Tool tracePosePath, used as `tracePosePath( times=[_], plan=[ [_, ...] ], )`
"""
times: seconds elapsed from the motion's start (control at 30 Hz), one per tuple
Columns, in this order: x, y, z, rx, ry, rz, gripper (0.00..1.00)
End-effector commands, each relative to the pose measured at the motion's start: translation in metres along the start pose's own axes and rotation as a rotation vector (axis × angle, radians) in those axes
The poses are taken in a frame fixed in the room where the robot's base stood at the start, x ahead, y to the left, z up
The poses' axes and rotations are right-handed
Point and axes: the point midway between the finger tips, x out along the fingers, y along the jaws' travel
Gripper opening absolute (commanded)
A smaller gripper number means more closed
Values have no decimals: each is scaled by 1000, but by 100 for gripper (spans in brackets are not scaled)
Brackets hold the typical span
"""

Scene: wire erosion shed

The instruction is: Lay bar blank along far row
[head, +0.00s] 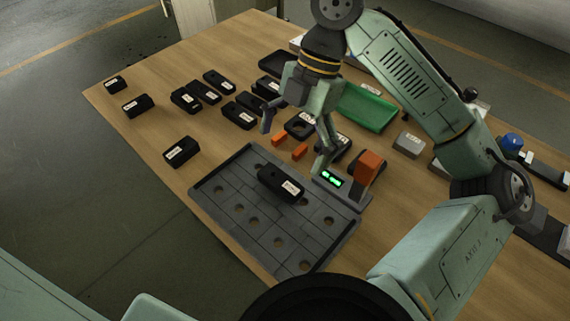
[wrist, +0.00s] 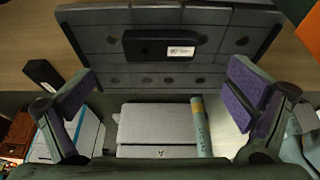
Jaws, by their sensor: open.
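A black bar blank with a white label (head: 281,186) lies on the dark grey holed tray (head: 318,232), towards its upper part in the head view. In the wrist view the blank (wrist: 150,46) lies lengthwise across the tray (wrist: 100,18), with holes on both sides of it and more below. My gripper (head: 297,140) is open and empty, its fingers spread above the table on the far side of the blank. In the wrist view the gap between the fingers (wrist: 160,92) is clear of the blank. The tray surface under the blank is hidden.
Several black labelled blocks (head: 239,115) stand at the left and back of the table. Orange pieces (head: 300,151) and a lit display device (head: 333,180) are beside the tray. A green tray (head: 368,108) and a grey block (head: 408,145) are farther right. The table's left front is clear.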

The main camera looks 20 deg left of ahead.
Motion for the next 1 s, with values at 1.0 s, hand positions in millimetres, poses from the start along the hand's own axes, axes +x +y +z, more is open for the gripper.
tracePosePath(
  times=[1.0],
  plan=[
    [-63,0,0,-1,1,0,98]
  ],
)
